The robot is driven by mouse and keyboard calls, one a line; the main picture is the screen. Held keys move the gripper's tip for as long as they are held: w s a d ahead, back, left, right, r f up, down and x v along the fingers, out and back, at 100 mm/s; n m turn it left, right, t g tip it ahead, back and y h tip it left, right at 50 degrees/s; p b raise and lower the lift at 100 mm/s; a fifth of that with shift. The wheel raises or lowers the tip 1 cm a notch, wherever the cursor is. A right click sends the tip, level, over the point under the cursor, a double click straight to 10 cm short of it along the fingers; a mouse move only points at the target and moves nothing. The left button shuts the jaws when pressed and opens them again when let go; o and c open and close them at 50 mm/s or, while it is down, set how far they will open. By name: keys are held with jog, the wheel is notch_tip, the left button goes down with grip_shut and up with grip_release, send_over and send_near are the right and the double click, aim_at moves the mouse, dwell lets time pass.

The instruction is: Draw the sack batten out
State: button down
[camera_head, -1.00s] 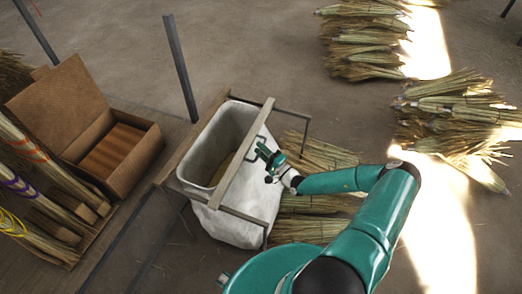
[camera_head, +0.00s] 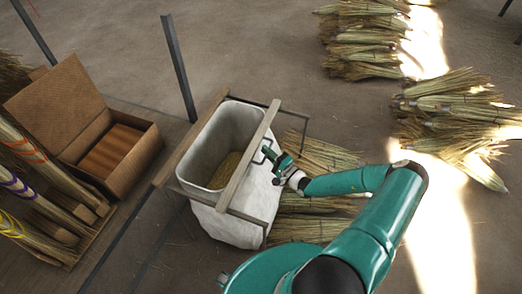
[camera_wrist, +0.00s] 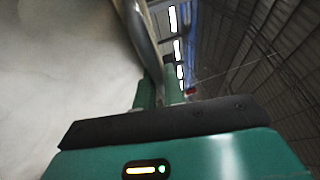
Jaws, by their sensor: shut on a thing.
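The sack batten (camera_head: 250,152) is a pale wooden bar lying across the right side of the white sack's mouth, with a dark handle (camera_head: 265,139) on its right side. The white sack (camera_head: 240,228) hangs open in a frame, with yellowish loose material (camera_head: 225,172) inside. My gripper (camera_head: 272,157) is at the right of the batten, shut on its handle. In the wrist view, the grey handle bar (camera_wrist: 139,35) runs down to my gripper (camera_wrist: 160,95), with the pale sack cloth (camera_wrist: 60,60) at left. The exact contact is partly hidden.
A second wooden bar (camera_head: 180,150) lies along the sack's left side. Thin metal rails (camera_head: 291,111) flank the mouth. An open cardboard box (camera_head: 140,160) stands at left beside bundled brooms. Straw bundles lie behind the gripper (camera_head: 318,155) and at upper right (camera_head: 365,40).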

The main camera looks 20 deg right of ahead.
jog(key=s+d, duration=0.8)
jog(key=shift+s+d, duration=0.3)
jog(key=c, duration=1.5)
grip_release()
jog(key=v, duration=1.3)
jog(key=shift+s+d, duration=0.2)
jog(key=shift+s, duration=0.15)
